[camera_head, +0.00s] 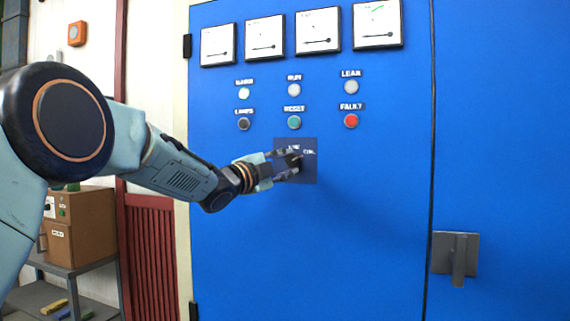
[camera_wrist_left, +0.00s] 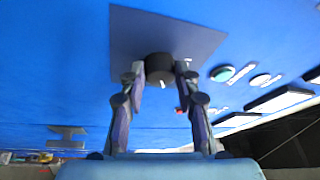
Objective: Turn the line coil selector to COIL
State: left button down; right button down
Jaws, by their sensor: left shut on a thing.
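The line coil selector is a black round knob on a dark square plate (camera_head: 309,172) on the blue cabinet front. In the left wrist view the knob (camera_wrist_left: 160,69) shows a small white mark on its face, and its plate (camera_wrist_left: 200,38) lies behind it. My left gripper (camera_head: 290,161) reaches the plate from the left in the head view. Its two fingers (camera_wrist_left: 160,77) are shut on the knob, one on each side. The fingers hide most of the knob in the head view, and the plate's lettering is too small to read fully. My right gripper is not in view.
Above the plate are a teal button (camera_head: 294,122), a red button (camera_head: 351,121), a dark button (camera_head: 243,124) and several pale lamps. Gauges (camera_head: 318,30) line the top. A grey door handle (camera_head: 455,255) is at lower right. A shelf with brown boxes (camera_head: 82,228) stands left.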

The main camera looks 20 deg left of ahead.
pick_arm(q)
jog(key=shift+r, duration=0.15)
jog(key=c, duration=1.4)
grip_release()
jog(key=o, duration=0.4)
jog(key=shift+o, duration=0.2)
jog(key=v, duration=1.2)
